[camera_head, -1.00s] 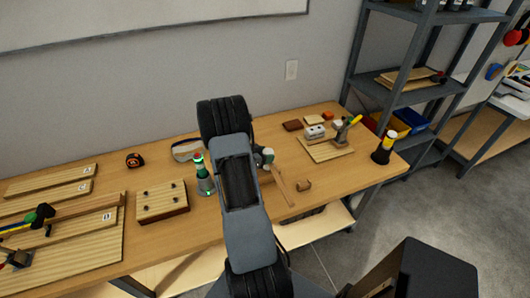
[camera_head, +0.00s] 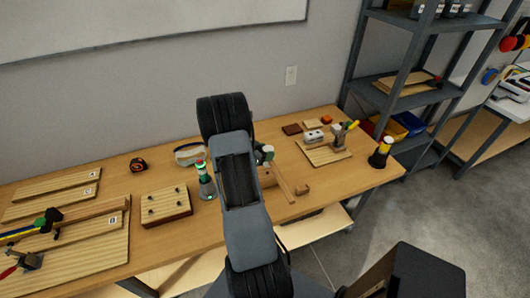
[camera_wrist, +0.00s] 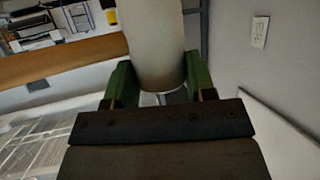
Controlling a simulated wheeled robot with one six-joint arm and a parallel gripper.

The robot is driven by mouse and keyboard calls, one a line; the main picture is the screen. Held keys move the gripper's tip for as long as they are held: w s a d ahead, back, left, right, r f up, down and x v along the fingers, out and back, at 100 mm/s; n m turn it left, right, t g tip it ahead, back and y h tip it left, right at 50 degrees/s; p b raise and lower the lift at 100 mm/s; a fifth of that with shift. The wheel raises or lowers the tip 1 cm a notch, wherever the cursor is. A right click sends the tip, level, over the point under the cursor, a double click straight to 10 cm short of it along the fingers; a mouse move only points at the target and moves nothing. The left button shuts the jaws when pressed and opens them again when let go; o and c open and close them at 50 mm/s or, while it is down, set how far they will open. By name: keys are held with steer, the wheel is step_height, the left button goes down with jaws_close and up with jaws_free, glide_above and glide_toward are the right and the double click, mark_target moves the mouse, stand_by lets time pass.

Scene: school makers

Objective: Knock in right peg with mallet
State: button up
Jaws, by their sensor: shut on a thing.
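My gripper (camera_head: 265,154) is above the middle of the bench, mostly behind my arm in the head view. In the wrist view its green fingers (camera_wrist: 153,88) are shut on a pale round shaft (camera_wrist: 152,40), which I take to be the mallet. In the head view a thin wooden handle (camera_head: 284,186) slants down to the right from the gripper. The mallet's head cannot be made out for sure. A wooden block with several dark pegs (camera_head: 166,206) lies on the bench left of my arm, apart from the gripper. Which peg is the right one is unclear.
A green and grey bottle (camera_head: 205,181) stands between the peg block and my arm. A small wooden block (camera_head: 302,190) lies right of the handle. Boards (camera_head: 90,245) fill the left.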

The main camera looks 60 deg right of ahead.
step_height(320, 180, down, 6)
steer(key=b, duration=0.4)
step_height(320, 180, up, 6)
steer(key=p, duration=0.4)
steer(key=shift+f+p, duration=0.25)
steer(key=shift+p, duration=0.05)
steer(key=shift+f, duration=0.1)
